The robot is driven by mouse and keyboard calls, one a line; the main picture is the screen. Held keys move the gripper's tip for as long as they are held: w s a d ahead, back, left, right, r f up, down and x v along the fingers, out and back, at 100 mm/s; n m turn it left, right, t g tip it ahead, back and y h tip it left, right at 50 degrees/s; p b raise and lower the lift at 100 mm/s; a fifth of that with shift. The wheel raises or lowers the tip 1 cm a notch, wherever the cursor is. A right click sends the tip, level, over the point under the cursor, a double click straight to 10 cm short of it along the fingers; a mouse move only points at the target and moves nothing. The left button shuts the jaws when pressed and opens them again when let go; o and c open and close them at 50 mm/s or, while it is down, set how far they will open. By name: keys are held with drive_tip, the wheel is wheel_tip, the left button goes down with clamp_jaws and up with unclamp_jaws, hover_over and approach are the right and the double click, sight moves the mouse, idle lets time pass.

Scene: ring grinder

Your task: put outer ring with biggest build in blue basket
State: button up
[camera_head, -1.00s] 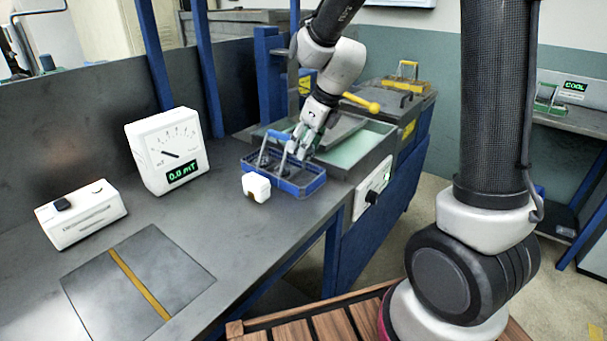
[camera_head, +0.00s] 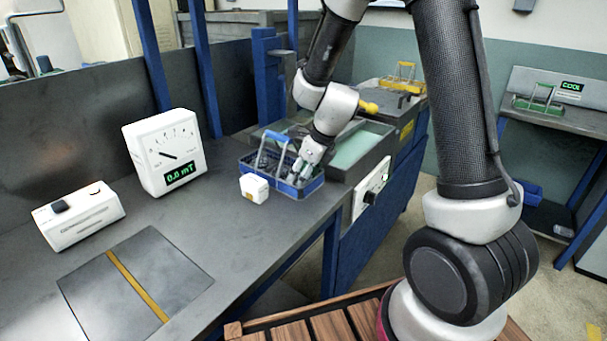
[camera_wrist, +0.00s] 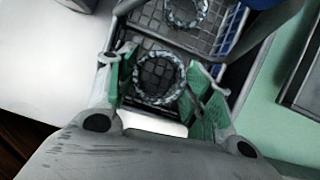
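The blue basket (camera_head: 312,187) stands on the bench, its handle raised. My gripper (camera_head: 298,174) reaches down into its right part. In the wrist view, a mottled grey ring (camera_wrist: 160,102) lies on the basket's mesh floor. The green-padded fingers of my gripper (camera_wrist: 163,92) are apart, one on each side of this ring; I cannot tell whether they touch it. A second, similar ring (camera_wrist: 186,27) lies farther up in the basket, cut off by the frame's top edge. The rings are too small to compare in the head view.
A small white block (camera_head: 254,188) stands just in front of the basket. A white gauge (camera_head: 166,152) and a white box (camera_head: 78,215) stand to the left, behind a plate (camera_head: 135,285). A yellow basket (camera_head: 403,82) and a green basket (camera_head: 538,105) are farther off.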

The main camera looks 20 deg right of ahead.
drive_tip(key=shift+o, duration=0.2)
drive_tip(key=v, duration=1.2)
drive_tip(key=s+d+r+n+h, duration=0.1)
drive_tip(key=s+d+r+n, duration=0.2)
drive_tip(key=s+n, duration=0.4)
drive_tip(key=s+d+r+n+h, duration=0.1)
drive_tip(key=s+d+r+n, duration=0.3)
drive_tip(key=s+n, duration=0.4)
drive_tip(key=s+d+r+n+t+h, duration=0.1)
drive_tip(key=s+d+r+n, duration=0.2)
drive_tip(key=s+n, duration=0.5)
drive_tip(key=d+n, duration=0.1)
drive_tip(key=n, duration=0.3)
drive_tip(key=shift+d+r+n, duration=0.2)
drive_tip(key=shift+d+n, duration=0.1)
drive_tip(key=shift+d, duration=0.1)
